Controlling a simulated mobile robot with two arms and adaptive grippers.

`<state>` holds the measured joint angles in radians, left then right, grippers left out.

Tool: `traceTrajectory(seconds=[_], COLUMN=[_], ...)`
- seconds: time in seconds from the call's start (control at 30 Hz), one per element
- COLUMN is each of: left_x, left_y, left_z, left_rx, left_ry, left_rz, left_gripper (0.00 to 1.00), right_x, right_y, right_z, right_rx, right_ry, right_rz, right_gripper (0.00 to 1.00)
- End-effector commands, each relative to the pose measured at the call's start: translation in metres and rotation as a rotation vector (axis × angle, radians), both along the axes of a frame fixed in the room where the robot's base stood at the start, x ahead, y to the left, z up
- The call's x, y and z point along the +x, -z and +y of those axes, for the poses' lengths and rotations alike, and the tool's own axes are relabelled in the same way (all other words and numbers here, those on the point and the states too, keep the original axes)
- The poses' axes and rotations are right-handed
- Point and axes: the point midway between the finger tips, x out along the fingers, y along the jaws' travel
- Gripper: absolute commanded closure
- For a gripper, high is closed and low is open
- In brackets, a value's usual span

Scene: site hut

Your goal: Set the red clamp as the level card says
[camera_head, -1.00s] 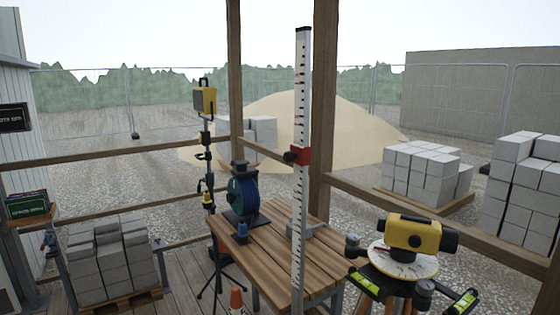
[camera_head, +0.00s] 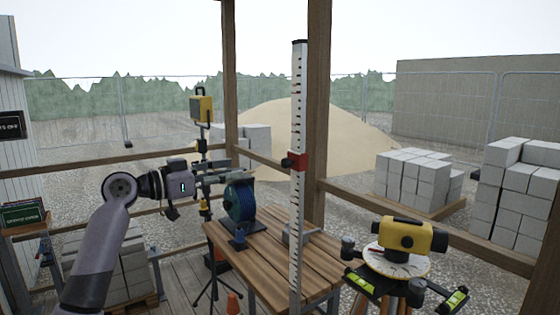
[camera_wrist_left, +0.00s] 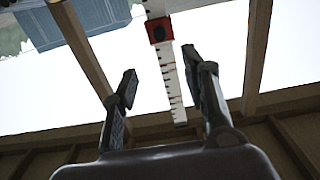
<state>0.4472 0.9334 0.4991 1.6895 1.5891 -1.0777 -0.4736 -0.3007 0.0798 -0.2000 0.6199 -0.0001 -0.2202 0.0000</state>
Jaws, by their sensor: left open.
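The red clamp (camera_head: 298,161) sits on a tall white staff (camera_head: 297,215) with dark graduations, about midway up. A dark knob sticks out on the clamp's left side. My left gripper (camera_head: 236,172) is open and empty, left of the clamp at nearly the same height in the picture, with its fingers pointing right. In the left wrist view the clamp (camera_wrist_left: 160,30) shows beyond the open fingers (camera_wrist_left: 160,78), apart from them. The staff's marks are too small to read. I cannot make out a readable level card. My right gripper is not in view.
A wooden table (camera_head: 270,262) with a blue reel (camera_head: 240,203) stands behind the staff. A yellow level (camera_head: 408,236) on a tripod stands at right. A wooden post (camera_head: 319,120) and rails (camera_head: 440,225) are close by. A dark sign (camera_head: 11,125) hangs at far left.

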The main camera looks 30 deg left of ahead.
Motion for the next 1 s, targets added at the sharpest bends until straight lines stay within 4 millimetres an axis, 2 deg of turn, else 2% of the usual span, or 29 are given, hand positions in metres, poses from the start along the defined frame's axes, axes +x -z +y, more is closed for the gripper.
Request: traceTrajectory(seconds=[0.03, 0.2, 0.6, 0.8, 1.0], left_x=[0.01, 0.045, 0.119, 0.137, 0.14], left_y=[-0.006, -0.007, -0.004, -0.001, 0.0], left_z=[-0.005, -0.018, -0.049, -0.056, -0.057], left_rx=[-0.002, -0.005, -0.005, -0.004, 0.0], left_ry=[0.002, 0.001, -0.001, -0.002, -0.003], left_rz=[0.001, 0.001, 0.001, 0.002, 0.001], left_gripper=[0.58, 0.58, 0.58, 0.58, 0.58], right_x=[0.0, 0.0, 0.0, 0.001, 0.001], right_y=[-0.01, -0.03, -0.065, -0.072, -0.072], right_z=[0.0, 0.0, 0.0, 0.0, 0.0], right_rx=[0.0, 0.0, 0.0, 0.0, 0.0], right_ry=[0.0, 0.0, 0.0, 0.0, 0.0], right_rz=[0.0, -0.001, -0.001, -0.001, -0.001], right_gripper=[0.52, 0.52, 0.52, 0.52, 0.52])
